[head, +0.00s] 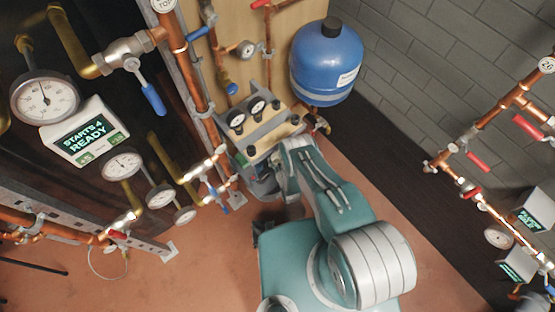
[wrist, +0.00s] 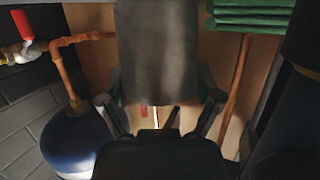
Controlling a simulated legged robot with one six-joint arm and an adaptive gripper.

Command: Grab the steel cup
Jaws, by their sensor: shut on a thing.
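A dark grey, smooth, round-sided thing, which looks like the steel cup (wrist: 157,50), fills the top middle of the wrist view. My gripper (wrist: 159,100) has one finger on each side of it and is shut on it. The cup's top is cut off by the frame edge, and its lower end is near the dark gripper body. In the head view my teal arm reaches toward the pump unit; the cup cannot be made out there, and the gripper is mostly hidden behind the arm.
A blue tank (head: 326,62) stands by the wooden panel (head: 225,45), right of a unit with gauges (head: 262,128). Copper pipes (head: 190,75) and a display box (head: 86,131) are at left. More pipes (head: 480,205) line the right. Reddish floor (head: 215,265) is clear lower left of my base.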

